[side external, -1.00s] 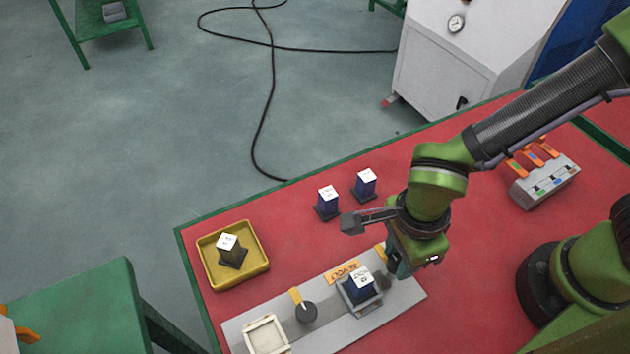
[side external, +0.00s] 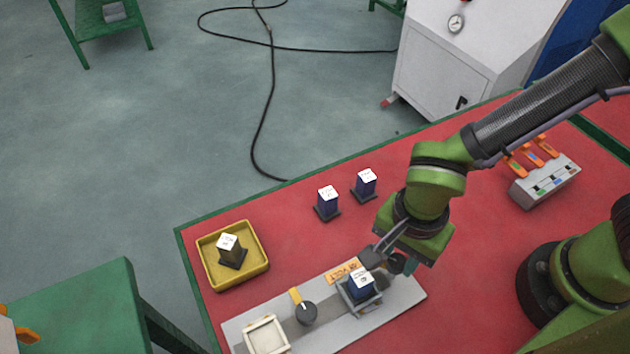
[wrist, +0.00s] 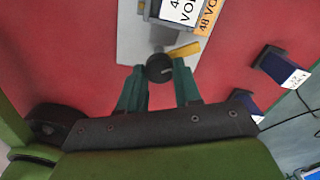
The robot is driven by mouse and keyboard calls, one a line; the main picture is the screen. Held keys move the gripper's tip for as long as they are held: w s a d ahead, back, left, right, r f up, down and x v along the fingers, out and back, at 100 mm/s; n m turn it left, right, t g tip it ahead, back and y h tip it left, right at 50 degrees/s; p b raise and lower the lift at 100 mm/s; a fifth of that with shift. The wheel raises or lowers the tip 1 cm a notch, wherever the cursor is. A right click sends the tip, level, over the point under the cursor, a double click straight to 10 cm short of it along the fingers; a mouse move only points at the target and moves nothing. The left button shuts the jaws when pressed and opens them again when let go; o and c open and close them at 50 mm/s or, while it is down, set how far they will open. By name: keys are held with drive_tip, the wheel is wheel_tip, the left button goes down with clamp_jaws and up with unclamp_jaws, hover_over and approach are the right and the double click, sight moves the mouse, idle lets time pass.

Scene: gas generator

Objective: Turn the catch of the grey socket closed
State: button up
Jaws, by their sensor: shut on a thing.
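The grey socket (side external: 371,303) is on the grey panel, with a blue block with a white top label (side external: 354,291) seated in it. Its catch, a dark round knob (wrist: 159,69) with a yellow lever (wrist: 185,50), shows in the wrist view. The lever points to the right there, towards the orange label's side. My gripper (wrist: 160,67) has its two green fingers on either side of the knob, shut on it. In the side view my gripper (side external: 397,266) is low at the panel's right part and hides most of the catch.
A second dark knob with a yellow lever (side external: 306,313) and a white square socket (side external: 249,336) are on the panel's left part. A yellow tray (side external: 210,276) holds a dark block. Two blue blocks (side external: 327,203) (side external: 365,184) stand behind. Red table is clear around them.

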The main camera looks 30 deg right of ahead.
sight(396, 260)
drive_tip(key=n, duration=0.5)
drive_tip(key=shift+a+n, duration=0.1)
drive_tip(key=shift+n, duration=0.3)
drive_tip(key=n, duration=0.5)
drive_tip(key=shift+a, duration=0.1)
drive_tip(key=shift+n, duration=0.3)
drive_tip(key=o, duration=1)
drive_tip(key=shift+o, duration=0.2)
drive_tip(key=shift+w, duration=0.1)
wheel_tip(396, 260, up, 17)
